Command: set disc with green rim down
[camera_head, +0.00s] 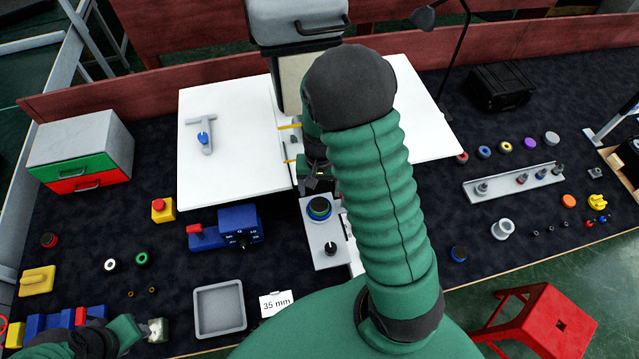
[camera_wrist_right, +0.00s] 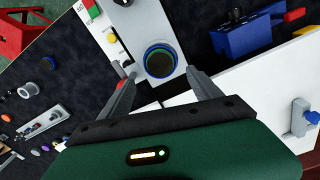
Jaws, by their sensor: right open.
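A dark disc with a green rim (camera_head: 319,207) sits on a grey plate (camera_head: 322,240), with blue showing around it. In the right wrist view the disc (camera_wrist_right: 160,61) lies just beyond the fingertips, between their lines. My right gripper (camera_head: 313,184) is open and empty, over the plate's far end; in the wrist view its two fingers (camera_wrist_right: 160,74) are spread and apart from the disc. The arm hides part of the plate's right side. My left gripper (camera_head: 158,329) is at the lower left, far from the disc; its jaws cannot be made out.
Another green-ringed disc (camera_head: 141,258) lies left. A blue device (camera_head: 238,225) stands left of the plate. A grey tray (camera_head: 219,308) and a "35 mm" card (camera_head: 277,303) are in front. A white board (camera_head: 235,165) lies behind; a rail with pegs (camera_head: 513,182) is right.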

